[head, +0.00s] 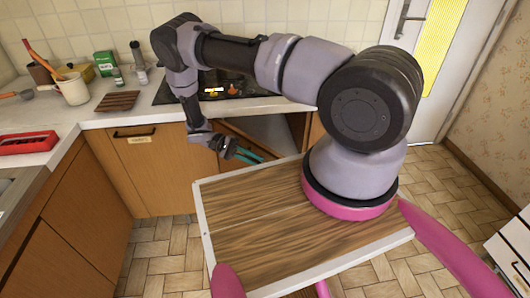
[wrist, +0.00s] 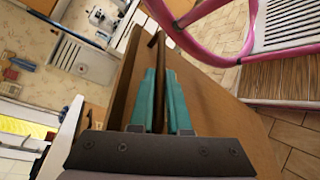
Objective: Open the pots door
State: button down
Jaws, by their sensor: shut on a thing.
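The cabinet door under the stove (head: 237,139) stands partly open, swung out from the counter front, with the cabinet's inside showing behind it. Its brown wooden panel also fills the middle of the wrist view (wrist: 215,105). My gripper (head: 247,155) is at the outer side of this door. In the wrist view its teal fingers (wrist: 160,90) are shut on a dark bar handle (wrist: 155,50) that runs between them. Any label on this door is hidden, so I cannot read its name.
A closed cabinet door (head: 155,170) with a dark handle and a small unreadable label stands to the left. The stovetop (head: 225,88) is above. My wooden-topped base is close in front of the open door. Tile floor (head: 165,265) is clear at lower left.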

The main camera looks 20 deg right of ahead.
jog(key=s+a+m+g+y, duration=0.1)
jog(key=a+m+g+y, duration=0.3)
jog(key=a, duration=1.1)
jog(key=shift+a+m+y, duration=0.2)
jog(key=shift+m+y, duration=1)
jog(key=shift+y, duration=0.5)
jog(key=c, duration=0.9)
grip_release()
